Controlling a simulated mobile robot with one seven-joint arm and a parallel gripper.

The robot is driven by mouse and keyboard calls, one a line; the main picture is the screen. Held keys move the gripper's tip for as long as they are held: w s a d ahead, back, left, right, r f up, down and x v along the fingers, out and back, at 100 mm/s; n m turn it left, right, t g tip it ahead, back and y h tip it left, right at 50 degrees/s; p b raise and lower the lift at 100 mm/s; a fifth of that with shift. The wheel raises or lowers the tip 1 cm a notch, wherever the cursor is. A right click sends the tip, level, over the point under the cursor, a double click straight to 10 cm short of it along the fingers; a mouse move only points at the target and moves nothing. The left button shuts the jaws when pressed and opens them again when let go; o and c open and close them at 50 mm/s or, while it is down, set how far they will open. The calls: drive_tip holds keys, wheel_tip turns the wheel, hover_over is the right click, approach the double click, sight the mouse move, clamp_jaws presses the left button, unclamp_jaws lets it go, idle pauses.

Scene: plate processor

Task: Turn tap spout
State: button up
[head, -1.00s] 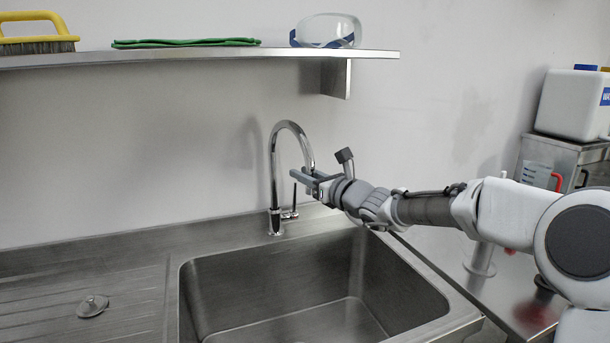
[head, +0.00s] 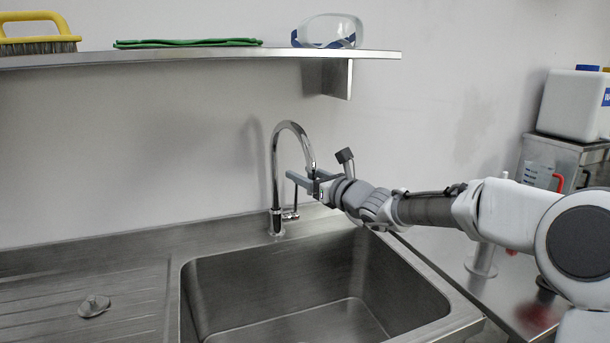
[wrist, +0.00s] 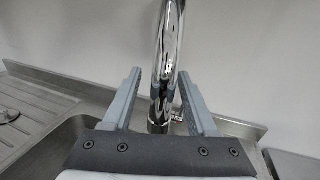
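The chrome tap (head: 275,180) stands upright behind the sink, with a tall curved spout (head: 292,126) whose outlet end points down to the right. My gripper (head: 299,172) is at the outlet end of the spout, reaching in from the right. In the wrist view my gripper (wrist: 159,74) is open, and the shiny spout (wrist: 168,45) shows between its two grey fingers. The right finger looks close to the spout, and a gap shows on the left. Contact cannot be told. The tap's base (wrist: 160,122) shows beyond the fingers.
The steel sink basin (head: 230,275) lies below my arm. A wall shelf (head: 200,57) above holds a yellow brush (head: 38,35), a green cloth (head: 188,43) and goggles (head: 327,31). A drain plug (head: 94,306) lies on the left drainboard. A white canister (head: 575,104) stands far right.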

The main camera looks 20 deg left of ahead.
drive_tip(key=shift+d, duration=0.1)
drive_tip(key=v, duration=1.7)
drive_tip(key=shift+p, duration=0.4)
drive_tip(key=shift+s, duration=0.1)
